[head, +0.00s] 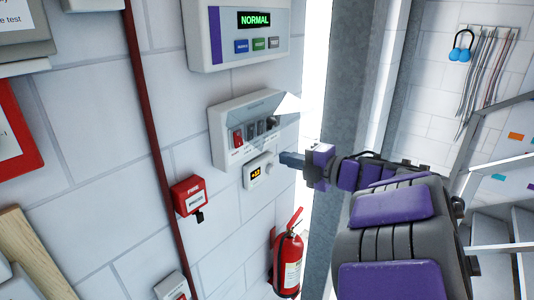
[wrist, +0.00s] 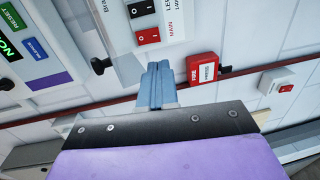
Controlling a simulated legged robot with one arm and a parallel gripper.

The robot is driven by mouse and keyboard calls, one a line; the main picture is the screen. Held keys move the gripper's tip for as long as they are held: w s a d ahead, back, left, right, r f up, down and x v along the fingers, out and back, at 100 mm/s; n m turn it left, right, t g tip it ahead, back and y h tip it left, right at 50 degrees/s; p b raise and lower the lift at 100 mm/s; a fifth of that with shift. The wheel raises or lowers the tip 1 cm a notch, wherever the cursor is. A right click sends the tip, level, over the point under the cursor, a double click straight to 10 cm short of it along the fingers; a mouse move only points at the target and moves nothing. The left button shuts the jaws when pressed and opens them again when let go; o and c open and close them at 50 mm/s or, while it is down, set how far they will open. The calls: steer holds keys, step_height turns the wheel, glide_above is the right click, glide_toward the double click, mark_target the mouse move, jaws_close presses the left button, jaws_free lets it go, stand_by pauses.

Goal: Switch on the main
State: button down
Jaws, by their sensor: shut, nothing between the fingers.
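The white switch box (head: 221,153) hangs on the wall in the head view, with a row of rocker switches. The red main switch (head: 237,139) is at its left end; dark switches sit to its right. A clear cover appears raised over the box. In the wrist view the red switch (wrist: 148,37) shows O and I marks beside the label MAIN; which side is pressed I cannot tell. My gripper (head: 284,158) is shut and empty, right of and below the box. Its fingers (wrist: 158,84) point toward the switches in the wrist view, apart from the red one.
A NORMAL panel (head: 238,58) is above. A red fire call point (head: 188,196), a red pipe (head: 152,140) and an extinguisher (head: 289,262) are nearby. A grey column (head: 342,80) stands right.

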mark_target(238, 147)
steer(key=p+x, duration=0.1)
steer(key=x, duration=1.1)
steer(key=shift+s+a, duration=0.1)
steer(key=shift+a, duration=0.15)
steer(key=shift+w+a+p, duration=0.3)
steer(key=shift+w+a, duration=0.15)
steer(key=shift+w, duration=0.1)
steer(key=shift+f, duration=0.15)
steer(key=shift+w+a+b, duration=0.1)
steer(key=shift+a+b, duration=0.05)
steer(key=shift+b, duration=0.35)
steer(key=b+v, duration=0.1)
steer(key=v, duration=1.6)
steer(key=shift+f, duration=0.35)
